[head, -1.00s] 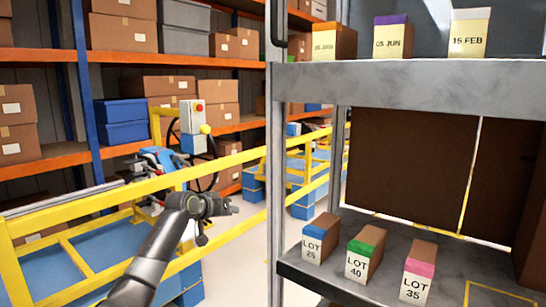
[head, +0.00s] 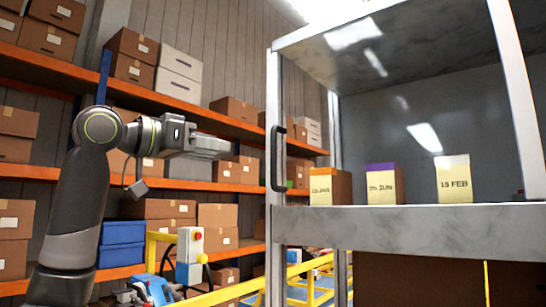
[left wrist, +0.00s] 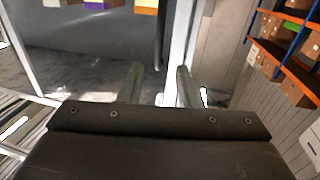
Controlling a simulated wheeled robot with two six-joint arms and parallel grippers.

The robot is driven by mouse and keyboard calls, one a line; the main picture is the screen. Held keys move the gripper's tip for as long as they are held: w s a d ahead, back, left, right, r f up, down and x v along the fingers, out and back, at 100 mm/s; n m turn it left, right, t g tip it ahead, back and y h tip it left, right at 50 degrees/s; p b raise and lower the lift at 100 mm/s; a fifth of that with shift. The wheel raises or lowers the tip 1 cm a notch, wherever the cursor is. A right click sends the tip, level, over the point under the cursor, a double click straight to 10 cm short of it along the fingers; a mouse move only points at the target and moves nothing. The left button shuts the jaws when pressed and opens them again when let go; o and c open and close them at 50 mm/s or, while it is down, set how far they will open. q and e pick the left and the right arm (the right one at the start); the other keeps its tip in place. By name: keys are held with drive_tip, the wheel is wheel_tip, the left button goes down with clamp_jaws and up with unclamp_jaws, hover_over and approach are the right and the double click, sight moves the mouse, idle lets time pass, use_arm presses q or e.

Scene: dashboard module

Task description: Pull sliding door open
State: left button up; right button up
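A cabinet with a clear front pane stands at the right of the head view. A black vertical bar handle (head: 279,158) is on its silver left upright (head: 273,190). My left gripper (head: 222,147) is raised at about the handle's height, left of it, pointing right, with a gap between them in the picture. In the left wrist view my two fingers (left wrist: 160,86) are apart with nothing between their tips. A dark upright bar beyond them looks like the handle (left wrist: 158,42), beside the pale upright (left wrist: 182,35). My right gripper is not in view.
Behind the pane, boxes marked with dates, such as 15 FEB (head: 454,178), stand on a grey shelf (head: 400,222). Orange racks (head: 228,125) with cartons line the left wall. A yellow rail (head: 228,292) runs low in front. The space between gripper and handle looks clear.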

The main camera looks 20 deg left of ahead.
use_arm(q)
drive_tip(key=p, duration=0.6)
hover_over(274, 185)
drive_tip(key=shift+w+a, duration=0.15)
drive_tip(key=shift+w, duration=0.25)
clamp_jaws()
